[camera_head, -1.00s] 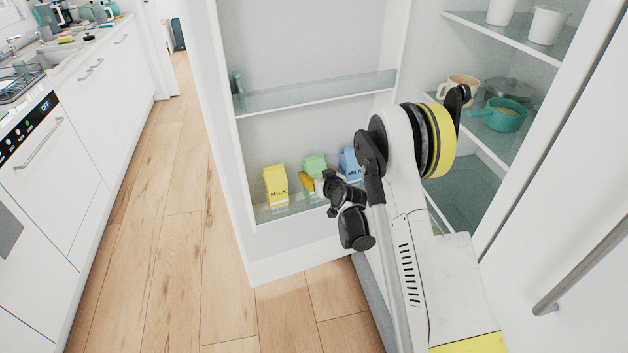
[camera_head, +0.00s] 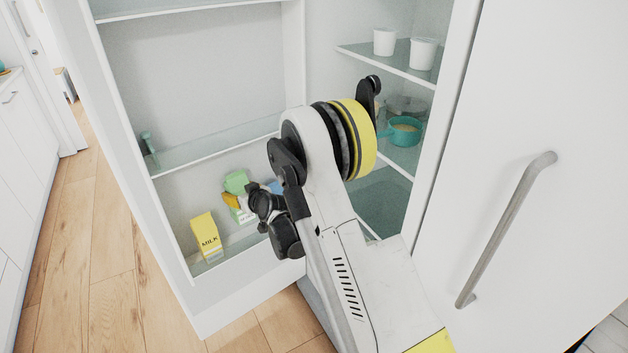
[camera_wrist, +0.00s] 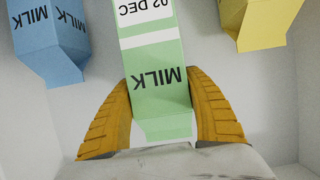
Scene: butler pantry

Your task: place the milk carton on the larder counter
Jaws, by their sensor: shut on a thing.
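The green milk carton (camera_wrist: 155,75) is between the two yellow fingers of my gripper (camera_wrist: 163,112) in the wrist view, gripped near its gable top. In the head view the green carton (camera_head: 236,182) is at the fridge door's lower shelf, partly hidden by my gripper (camera_head: 233,201). It seems to sit higher than its neighbours; whether its base touches the shelf is hidden. A yellow carton (camera_head: 207,236) stands on that shelf at left and shows in the wrist view (camera_wrist: 268,22). A blue carton (camera_wrist: 52,40) is on the other side, mostly hidden in the head view. The larder counter is not identifiable.
The open fridge door has an upper shelf (camera_head: 215,147) above the cartons. Inside the fridge are white cups (camera_head: 422,53) and a teal pan (camera_head: 404,131). A closed white door with a metal handle (camera_head: 507,230) stands at right. Wooden floor (camera_head: 105,240) is clear at left.

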